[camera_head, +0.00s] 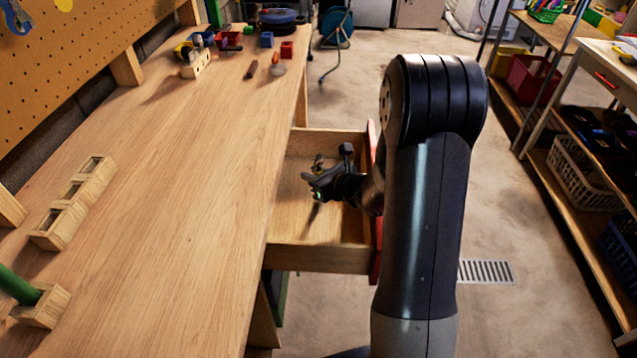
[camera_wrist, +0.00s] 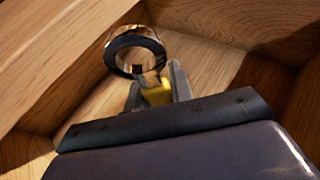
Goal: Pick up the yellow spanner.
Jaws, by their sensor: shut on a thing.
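The spanner (camera_wrist: 157,97) shows in the wrist view with a yellow shaft and a shiny ring end that looks dark and coppery. My gripper (camera_wrist: 156,84) is shut on the yellow shaft, with a finger on each side. The ring end points away beyond the fingertips. In the head view my gripper (camera_head: 318,187) is over the open drawer (camera_head: 318,257) of the workbench. The spanner is hard to make out there, and I cannot tell whether it touches the drawer floor.
The workbench top (camera_head: 190,200) is mostly clear. A wooden three-hole block (camera_head: 62,228) stands at its left, and small bins and tools lie at the far end. The drawer's red front (camera_head: 374,262) is beside my arm. Shelves with baskets (camera_head: 582,178) stand at the right.

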